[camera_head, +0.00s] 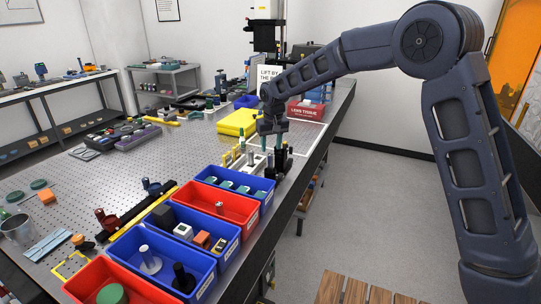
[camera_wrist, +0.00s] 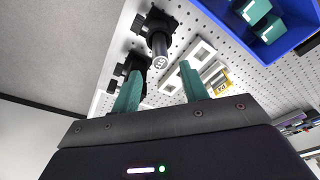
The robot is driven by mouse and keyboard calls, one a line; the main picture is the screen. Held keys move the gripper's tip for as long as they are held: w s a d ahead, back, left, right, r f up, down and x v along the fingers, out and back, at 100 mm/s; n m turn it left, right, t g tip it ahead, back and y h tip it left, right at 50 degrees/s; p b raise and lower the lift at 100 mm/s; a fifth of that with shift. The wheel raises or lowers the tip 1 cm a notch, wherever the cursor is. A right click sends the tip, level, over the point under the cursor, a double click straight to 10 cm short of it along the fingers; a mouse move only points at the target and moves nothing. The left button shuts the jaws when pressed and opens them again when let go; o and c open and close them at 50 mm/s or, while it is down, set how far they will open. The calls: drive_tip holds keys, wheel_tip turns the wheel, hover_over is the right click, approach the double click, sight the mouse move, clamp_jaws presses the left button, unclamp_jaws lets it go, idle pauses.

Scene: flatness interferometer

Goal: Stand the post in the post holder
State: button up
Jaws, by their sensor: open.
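My gripper (camera_head: 277,143) is above the far right part of the breadboard table, pointing down. In the wrist view its two teal fingers (camera_wrist: 160,71) are apart, with nothing gripped between them. A dark cylinder with a pale marked end (camera_wrist: 160,62) rises from a black clamp-like base (camera_wrist: 155,22) just beyond the fingertips. A second black holder-like piece (camera_wrist: 136,64) stands beside it, partly behind the left finger. In the head view these black parts (camera_head: 284,160) sit under my gripper. I cannot tell whether the cylinder is the post or part of the holder.
Pale square-holed blocks (camera_wrist: 200,52) stand close to the right finger. A blue bin with teal parts (camera_head: 208,180) is close by, with red (camera_head: 206,204) and blue bins (camera_head: 235,232) nearer. A yellow block (camera_head: 237,121) lies behind. The table edge is close on the right.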

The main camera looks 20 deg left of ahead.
drive_tip(key=shift+s+d+r, duration=0.1)
drive_tip(key=shift+s+r, duration=0.05)
drive_tip(key=shift+r, duration=0.8)
drive_tip(key=shift+s+d+r, duration=0.1)
drive_tip(key=shift+r, duration=0.85)
drive_tip(key=w+d+r+m, duration=0.1)
drive_tip(key=d+r, duration=0.3)
drive_tip(key=d, duration=0.8)
drive_tip(key=w+d+r+m+t, duration=0.15)
drive_tip(key=d+r, duration=0.25)
drive_tip(key=d, duration=0.8)
drive_tip(key=w+d+r+m, duration=0.2)
drive_tip(key=d+r, duration=0.3)
drive_tip(key=d, duration=0.8)
drive_tip(key=s+d+f+m+t, duration=0.1)
drive_tip(key=s+d+f+m, duration=0.1)
drive_tip(key=s+d, duration=0.8)
drive_tip(key=s+d+f+m+t+h, duration=0.1)
drive_tip(key=s+d+f+m, duration=0.1)
drive_tip(key=s+d, duration=0.9)
drive_tip(key=d+f, duration=0.1)
drive_tip(key=d, duration=0.6)
drive_tip(key=shift+s+d, duration=0.2)
drive_tip(key=shift+s, duration=0.05)
drive_tip(key=shift+m, duration=0.25)
